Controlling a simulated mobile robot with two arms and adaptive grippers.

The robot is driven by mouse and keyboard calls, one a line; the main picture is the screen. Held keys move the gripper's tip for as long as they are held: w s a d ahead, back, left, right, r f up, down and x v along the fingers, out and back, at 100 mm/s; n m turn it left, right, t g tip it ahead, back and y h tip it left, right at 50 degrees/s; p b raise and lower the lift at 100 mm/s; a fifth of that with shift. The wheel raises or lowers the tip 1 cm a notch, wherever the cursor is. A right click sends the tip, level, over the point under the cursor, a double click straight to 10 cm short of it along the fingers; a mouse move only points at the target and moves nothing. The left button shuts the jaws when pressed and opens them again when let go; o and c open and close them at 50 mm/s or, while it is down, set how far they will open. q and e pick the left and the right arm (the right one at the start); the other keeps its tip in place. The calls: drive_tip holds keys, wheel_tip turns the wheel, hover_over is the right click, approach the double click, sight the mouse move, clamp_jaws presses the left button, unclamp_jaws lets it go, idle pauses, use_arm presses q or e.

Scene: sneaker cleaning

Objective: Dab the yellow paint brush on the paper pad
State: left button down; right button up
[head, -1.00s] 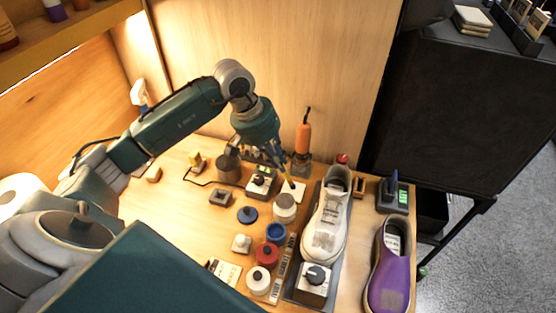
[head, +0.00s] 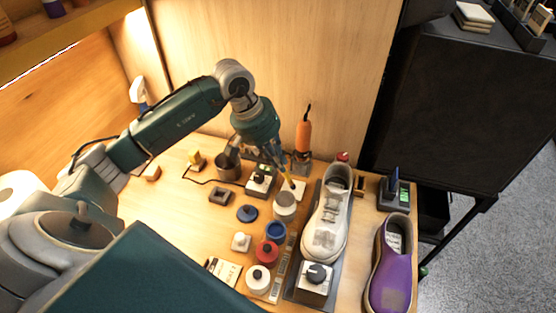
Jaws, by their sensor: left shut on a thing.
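My left gripper (head: 276,156) points down at the back of the table and is shut on the yellow paint brush (head: 287,172). The brush is held tilted, its tip down at the paper pad (head: 298,188). The pad is a small white square beside the white sneaker, partly hidden by the brush and a white-lidded jar. I cannot tell whether the tip touches the pad. My right gripper is not in view.
A white sneaker (head: 331,217) stands right of the pad, with a purple sneaker (head: 388,267) farther right. A white-lidded jar (head: 285,201), a blue pot (head: 275,232) and a red-lidded jar (head: 267,250) stand in front. An orange tool (head: 303,133) stands behind.

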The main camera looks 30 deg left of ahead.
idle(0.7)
use_arm(q)
drive_tip(key=shift+s+f+b, duration=0.15)
drive_tip(key=shift+f+b, duration=0.05)
drive_tip(key=shift+b, duration=0.25)
idle(0.9)
